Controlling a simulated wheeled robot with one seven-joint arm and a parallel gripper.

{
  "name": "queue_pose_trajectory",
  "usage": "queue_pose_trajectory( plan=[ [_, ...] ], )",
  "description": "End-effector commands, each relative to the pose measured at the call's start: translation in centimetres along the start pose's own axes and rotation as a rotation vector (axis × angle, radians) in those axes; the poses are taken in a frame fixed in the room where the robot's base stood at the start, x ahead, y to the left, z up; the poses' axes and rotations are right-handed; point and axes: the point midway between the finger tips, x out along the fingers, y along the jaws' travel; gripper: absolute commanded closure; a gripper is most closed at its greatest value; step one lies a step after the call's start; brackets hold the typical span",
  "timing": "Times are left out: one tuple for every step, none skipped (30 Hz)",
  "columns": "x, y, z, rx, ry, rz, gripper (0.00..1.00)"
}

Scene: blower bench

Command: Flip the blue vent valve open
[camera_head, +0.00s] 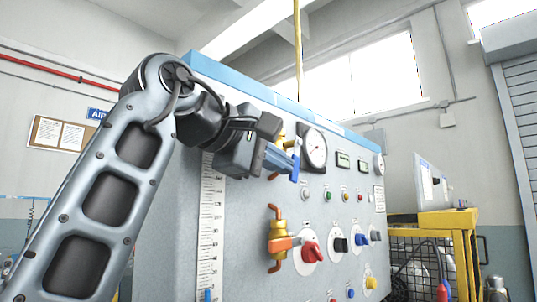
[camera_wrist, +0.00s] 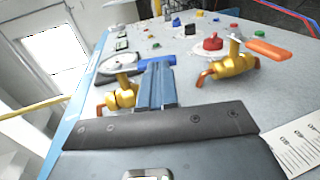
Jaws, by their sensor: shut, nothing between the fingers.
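The blue vent valve has a brass body (camera_wrist: 125,98) with orange pipe ends and a blue lever handle (camera_wrist: 155,61). In the head view, the blue handle (camera_head: 295,169) stands nearly upright on the panel's upper left, left of the large gauge. My gripper (camera_head: 288,164) is shut and empty, with its fingertips right at the handle. In the wrist view, my gripper's fingertips (camera_wrist: 158,70) overlap the handle's near edge; I cannot tell whether they touch it. My gripper partly hides the valve body in the head view.
An orange-handled brass valve (camera_head: 278,241) sits lower on the panel, beside a red knob (camera_head: 312,252). The large gauge (camera_head: 314,148) is just right of the blue handle. A ruler scale (camera_head: 209,235) runs down the panel's left side. A yellow-framed cage (camera_head: 450,222) stands at the right.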

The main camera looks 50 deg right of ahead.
Motion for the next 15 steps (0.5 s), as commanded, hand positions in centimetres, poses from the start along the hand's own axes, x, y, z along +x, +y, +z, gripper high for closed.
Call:
queue_pose_trajectory(
  plan=[
    [0.05, -0.01, 0.00, 0.000, 0.000, 0.000, 1.00],
    [0.06, -0.01, 0.00, 0.000, 0.000, 0.000, 1.00],
    [0.05, -0.02, 0.00, 0.000, 0.000, 0.000, 1.00],
    [0.05, -0.02, 0.00, 0.000, 0.000, 0.000, 1.00],
    [0.04, -0.02, 0.00, 0.000, 0.000, 0.000, 1.00],
    [0.04, -0.02, 0.00, 0.000, 0.000, 0.000, 1.00],
    [0.03, -0.03, 0.00, 0.000, 0.000, 0.000, 1.00],
    [0.04, -0.03, 0.00, 0.000, 0.000, 0.000, 1.00],
    [0.06, -0.07, 0.00, 0.000, -0.001, 0.003, 1.00],
    [0.12, -0.14, 0.01, 0.000, -0.001, 0.009, 1.00],
    [0.20, -0.22, 0.02, 0.000, -0.002, 0.018, 1.00],
    [0.35, -0.40, 0.03, -0.001, -0.004, 0.036, 1.00],
    [0.48, -0.52, 0.04, -0.001, -0.005, 0.053, 1.00],
    [0.61, -0.61, 0.05, -0.001, -0.005, 0.073, 1.00],
    [0.79, -0.75, 0.05, -0.001, -0.006, 0.103, 1.00]
  ],
)
